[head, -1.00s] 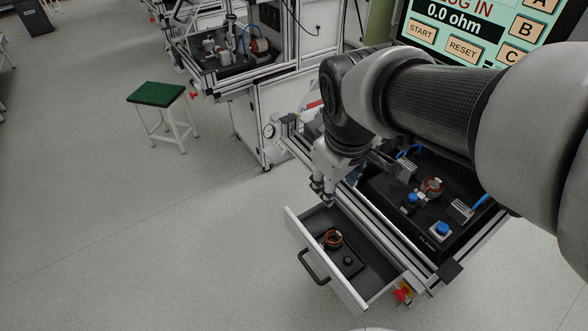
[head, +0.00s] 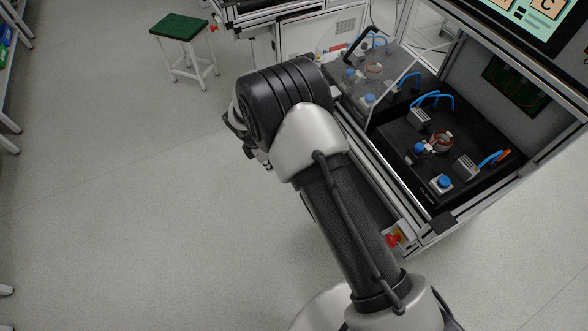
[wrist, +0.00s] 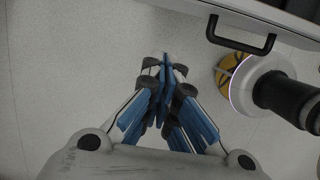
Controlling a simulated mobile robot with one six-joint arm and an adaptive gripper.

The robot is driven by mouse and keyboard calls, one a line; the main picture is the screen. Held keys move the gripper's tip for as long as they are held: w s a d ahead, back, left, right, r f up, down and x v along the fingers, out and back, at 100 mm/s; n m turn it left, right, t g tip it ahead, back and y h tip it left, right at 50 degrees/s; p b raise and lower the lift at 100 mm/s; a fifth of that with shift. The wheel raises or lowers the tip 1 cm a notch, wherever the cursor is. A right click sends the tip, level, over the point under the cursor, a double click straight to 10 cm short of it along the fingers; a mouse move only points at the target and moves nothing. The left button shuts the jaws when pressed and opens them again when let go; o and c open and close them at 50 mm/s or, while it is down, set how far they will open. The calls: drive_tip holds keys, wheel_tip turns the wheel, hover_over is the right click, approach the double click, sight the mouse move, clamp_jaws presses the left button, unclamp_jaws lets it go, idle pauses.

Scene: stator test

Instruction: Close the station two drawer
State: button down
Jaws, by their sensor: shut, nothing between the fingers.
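The drawer's light front panel (wrist: 285,22) and its black bar handle (wrist: 240,42) show at the top right of the wrist view. In the head view my arm hides most of the drawer, so how far it stands out is hard to tell. My gripper (wrist: 165,68) has its blue-padded fingers together, empty, over bare floor. It is apart from the handle, which lies up and to the right of the fingertips in the wrist view. In the head view only part of my gripper (head: 258,157) shows, beyond the arm's bulky black joint.
The station bench (head: 447,222) stands on the right, with a black fixture board (head: 405,150), a copper-wound stator (head: 441,141) and a clear panel. A red knob (head: 393,240) sits at its front corner. A green stool (head: 179,27) stands far left.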

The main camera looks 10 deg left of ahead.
drive_tip(key=w+d+f+b, duration=0.3)
drive_tip(key=d+f, duration=0.2)
drive_tip(key=f, duration=0.5)
drive_tip(key=shift+w, duration=0.25)
drive_tip(key=shift+d, duration=0.15)
drive_tip(key=w+d, duration=0.2)
drive_tip(key=d, duration=0.1)
drive_tip(key=w+d+b, duration=0.1)
drive_tip(key=w+d, duration=0.2)
drive_tip(key=d, duration=0.1)
drive_tip(key=w+d+b, duration=0.1)
drive_tip(key=w+d, duration=0.1)
drive_tip(key=d, duration=0.1)
drive_tip(key=shift+w+d, duration=0.2)
drive_tip(key=shift+d, duration=0.2)
drive_tip(key=shift+s+a, duration=0.1)
